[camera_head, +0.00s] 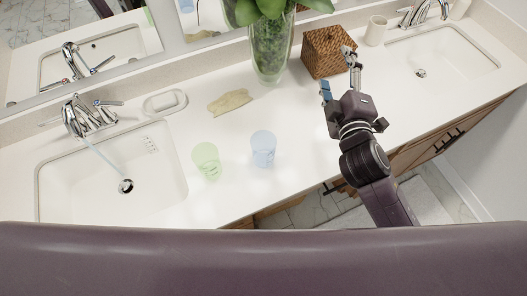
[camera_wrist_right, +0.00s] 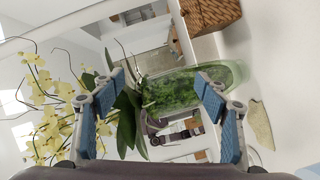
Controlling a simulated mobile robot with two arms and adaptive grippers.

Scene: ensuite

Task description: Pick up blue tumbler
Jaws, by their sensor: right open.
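The blue tumbler (camera_head: 263,148) is a pale, see-through cup standing upright on the white counter, near the front edge in the head view. A pale green tumbler (camera_head: 206,160) stands to its left, close to the left basin. My right gripper (camera_head: 338,75) is over the counter, to the right of and beyond the blue tumbler, and apart from it. In the right wrist view its blue-padded fingers (camera_wrist_right: 167,100) are spread with nothing between the pads. The blue tumbler cannot be made out in that view. My left gripper is not in view.
A glass vase (camera_head: 271,60) with a plant and a woven box (camera_head: 322,52) stand behind. A tan cloth-like item (camera_head: 229,101) and a soap dish (camera_head: 165,102) lie on the counter. Basins sit left (camera_head: 60,190) and right (camera_head: 462,50).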

